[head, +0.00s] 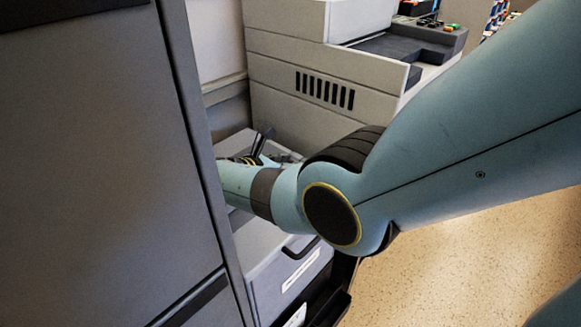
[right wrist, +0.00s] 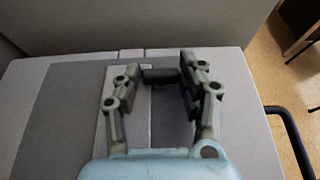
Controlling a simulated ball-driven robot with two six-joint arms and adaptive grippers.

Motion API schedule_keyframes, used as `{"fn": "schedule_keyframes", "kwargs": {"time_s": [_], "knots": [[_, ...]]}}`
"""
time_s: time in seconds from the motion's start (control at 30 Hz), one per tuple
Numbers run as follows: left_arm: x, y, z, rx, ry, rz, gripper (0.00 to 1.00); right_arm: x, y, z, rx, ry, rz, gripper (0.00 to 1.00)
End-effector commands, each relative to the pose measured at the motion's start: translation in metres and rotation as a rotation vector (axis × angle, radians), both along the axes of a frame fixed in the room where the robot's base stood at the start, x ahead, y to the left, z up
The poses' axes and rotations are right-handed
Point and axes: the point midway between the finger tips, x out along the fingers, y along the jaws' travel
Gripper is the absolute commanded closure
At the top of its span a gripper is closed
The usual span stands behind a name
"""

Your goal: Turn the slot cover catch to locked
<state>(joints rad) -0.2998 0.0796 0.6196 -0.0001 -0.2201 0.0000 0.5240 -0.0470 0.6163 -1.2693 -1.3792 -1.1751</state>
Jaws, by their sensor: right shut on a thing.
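The catch (right wrist: 160,76) is a small dark bar on top of a grey box (right wrist: 35,80). It shows in the right wrist view between the fingertips of my right gripper (right wrist: 161,68), which is shut on it. I cannot tell from the picture which way the catch is set. In the head view my right arm reaches left across the box. There the gripper is mostly hidden behind my own wrist, with only some dark finger parts showing, and the catch cannot be made out. My left gripper is not in view.
A tall grey cabinet (head: 100,150) fills the left of the head view, close beside my right wrist. A beige machine with a slotted vent (head: 325,91) stands behind. A drawer front (head: 290,275) with a dark handle is below. Speckled floor (head: 450,250) lies open at right.

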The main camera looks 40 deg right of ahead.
Motion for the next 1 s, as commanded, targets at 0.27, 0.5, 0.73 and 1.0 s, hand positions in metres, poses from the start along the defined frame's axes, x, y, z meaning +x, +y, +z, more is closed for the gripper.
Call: {"fn": "schedule_keyframes", "kwargs": {"time_s": [0.27, 0.5, 0.73, 1.0], "knots": [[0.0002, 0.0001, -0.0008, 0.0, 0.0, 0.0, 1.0, 0.0008, 0.0001, 0.0014, -0.001, -0.002, -0.007, 0.92], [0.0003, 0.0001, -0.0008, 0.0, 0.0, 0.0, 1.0, 0.0009, 0.0002, 0.0012, 0.0, -0.003, -0.007, 0.48], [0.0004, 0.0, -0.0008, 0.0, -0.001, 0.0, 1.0, 0.0004, 0.0003, 0.0006, 0.0, -0.002, -0.006, 0.37], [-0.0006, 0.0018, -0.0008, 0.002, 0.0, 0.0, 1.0, 0.0008, 0.0004, 0.0067, 0.0, -0.004, -0.006, 0.37]]}}
